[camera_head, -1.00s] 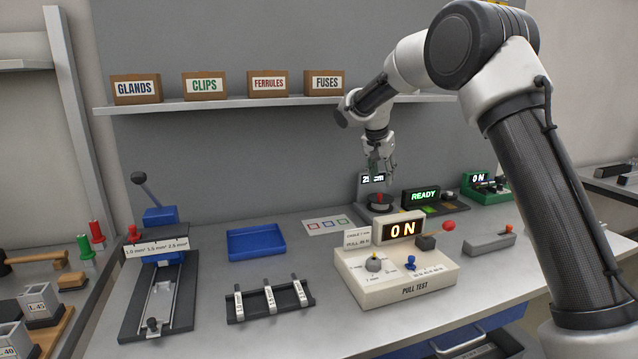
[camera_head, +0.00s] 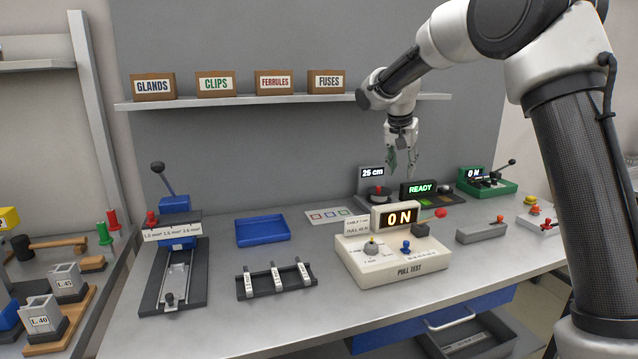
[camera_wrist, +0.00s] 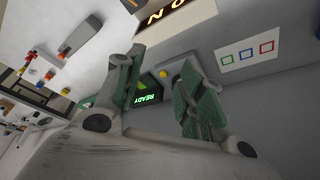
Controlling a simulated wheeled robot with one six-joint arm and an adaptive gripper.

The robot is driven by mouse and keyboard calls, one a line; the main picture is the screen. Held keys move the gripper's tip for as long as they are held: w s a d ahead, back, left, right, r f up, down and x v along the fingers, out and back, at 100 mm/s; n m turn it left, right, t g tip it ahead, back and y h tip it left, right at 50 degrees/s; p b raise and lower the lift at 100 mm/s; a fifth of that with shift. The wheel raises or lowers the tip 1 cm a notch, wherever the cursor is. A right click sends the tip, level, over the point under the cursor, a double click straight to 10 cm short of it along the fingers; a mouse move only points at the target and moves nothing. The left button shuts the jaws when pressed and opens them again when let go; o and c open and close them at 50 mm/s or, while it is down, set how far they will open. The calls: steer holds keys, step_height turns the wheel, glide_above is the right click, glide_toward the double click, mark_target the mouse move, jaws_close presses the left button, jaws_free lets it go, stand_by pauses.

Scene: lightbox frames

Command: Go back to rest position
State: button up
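My gripper (camera_head: 402,162) hangs fingers-down above the back of the workbench, in front of the grey back panel. It is near the "25 cm" device (camera_head: 372,180) and the "READY" device (camera_head: 420,190), and it looks clear of both. In the wrist view my gripper (camera_wrist: 158,85) shows its two green-padded fingers spread apart with nothing between them. The "READY" display (camera_wrist: 148,98) shows past the gap between them.
The white "PULL TEST" box (camera_head: 408,270) reads "ON" at the bench (camera_head: 225,330) front. A blue tray (camera_head: 262,231), a crimping press (camera_head: 175,250) and a rack (camera_head: 277,280) stand left. A shelf (camera_head: 240,104) with labelled boxes runs behind. An open drawer (camera_head: 470,335) is below.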

steer(key=s+d+r+n, duration=0.1)
steer(key=s+d+r, duration=0.15)
steer(key=s, duration=0.45)
steer(key=s+d+r+n+y, duration=0.1)
steer(key=s+d+r, duration=0.1)
steer(key=s+d, duration=0.35)
steer(key=s+d+r+n, duration=0.1)
steer(key=s+d+r, duration=0.15)
steer(key=s, duration=0.55)
steer(key=s+d+f+n, duration=0.1)
steer(key=s+f, duration=0.2)
steer(key=s, duration=0.8)
steer(key=s+d+f+n+y, duration=0.1)
steer(key=s+f+n, duration=0.1)
steer(key=s, duration=1)
steer(key=shift+d+f+t, duration=0.25)
steer(key=shift+f+t, duration=0.05)
steer(key=shift+f, duration=0.3)
steer(key=shift+s, duration=0.1)
